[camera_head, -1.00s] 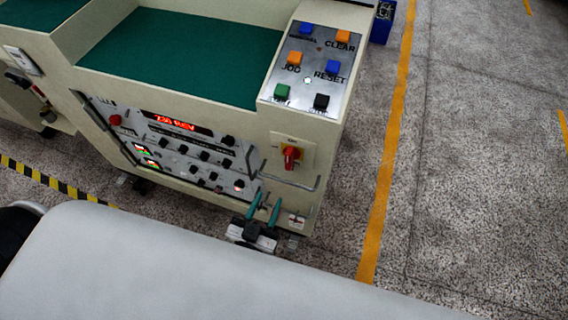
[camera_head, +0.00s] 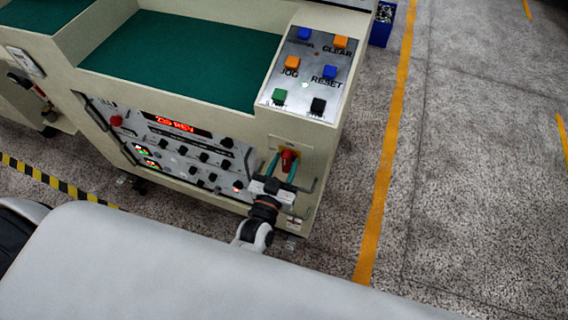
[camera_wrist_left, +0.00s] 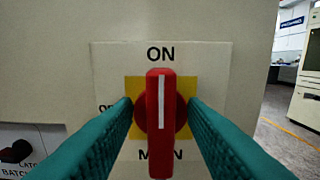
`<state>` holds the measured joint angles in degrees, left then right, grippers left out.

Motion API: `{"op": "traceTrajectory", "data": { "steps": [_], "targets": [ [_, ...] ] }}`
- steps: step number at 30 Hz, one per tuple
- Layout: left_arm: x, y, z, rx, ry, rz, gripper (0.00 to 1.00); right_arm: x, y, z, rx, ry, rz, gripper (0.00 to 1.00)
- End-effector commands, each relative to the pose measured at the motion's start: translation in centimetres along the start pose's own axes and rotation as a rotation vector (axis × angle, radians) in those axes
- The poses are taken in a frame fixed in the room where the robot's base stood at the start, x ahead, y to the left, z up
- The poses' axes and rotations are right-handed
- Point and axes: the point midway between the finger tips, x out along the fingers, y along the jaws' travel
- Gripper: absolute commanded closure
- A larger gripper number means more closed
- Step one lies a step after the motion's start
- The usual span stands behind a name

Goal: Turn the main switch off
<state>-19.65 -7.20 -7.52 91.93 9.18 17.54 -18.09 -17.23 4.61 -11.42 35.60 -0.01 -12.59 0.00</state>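The main switch (camera_head: 288,160) is a red rotary knob on a yellow square plate on the machine's front. In the left wrist view the red knob (camera_wrist_left: 160,115) stands upright, its white line toward "ON"; the "OFF" label at left is partly hidden by a finger. My left gripper (camera_head: 281,166) is at the switch, its two teal fingers on either side of the knob. In the left wrist view the fingers (camera_wrist_left: 160,122) are spread, with small gaps seeming to remain beside the knob handle. My right gripper is not in view.
The front panel (camera_head: 180,150) with knobs and a red display lies to the left. A button panel (camera_head: 308,75) is on top. Floor to the right is clear, with a yellow line (camera_head: 384,180).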

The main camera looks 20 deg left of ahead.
Motion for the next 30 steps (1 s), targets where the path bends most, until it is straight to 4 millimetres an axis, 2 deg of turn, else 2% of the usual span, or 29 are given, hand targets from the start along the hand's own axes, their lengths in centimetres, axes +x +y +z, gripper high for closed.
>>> {"op": "traceTrajectory", "data": {
  "steps": [5, 9, 12, 23, 30],
  "targets": [
    [-0.02, -0.01, -0.02, -0.001, 0.000, 0.000, 0.63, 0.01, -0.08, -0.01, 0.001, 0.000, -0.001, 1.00],
    [-0.04, -0.02, -0.02, -0.001, 0.000, 0.000, 0.86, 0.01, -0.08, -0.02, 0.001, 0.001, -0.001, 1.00],
    [-0.04, -0.02, -0.02, -0.001, 0.000, 0.000, 1.00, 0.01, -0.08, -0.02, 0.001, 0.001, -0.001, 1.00],
    [-0.04, 0.02, 0.03, -0.051, 0.000, -0.001, 1.00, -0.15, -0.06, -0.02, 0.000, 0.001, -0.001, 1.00],
    [-0.02, 0.10, 0.06, -0.202, 0.000, -0.001, 1.00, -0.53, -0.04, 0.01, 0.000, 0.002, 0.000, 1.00]
  ]
}}
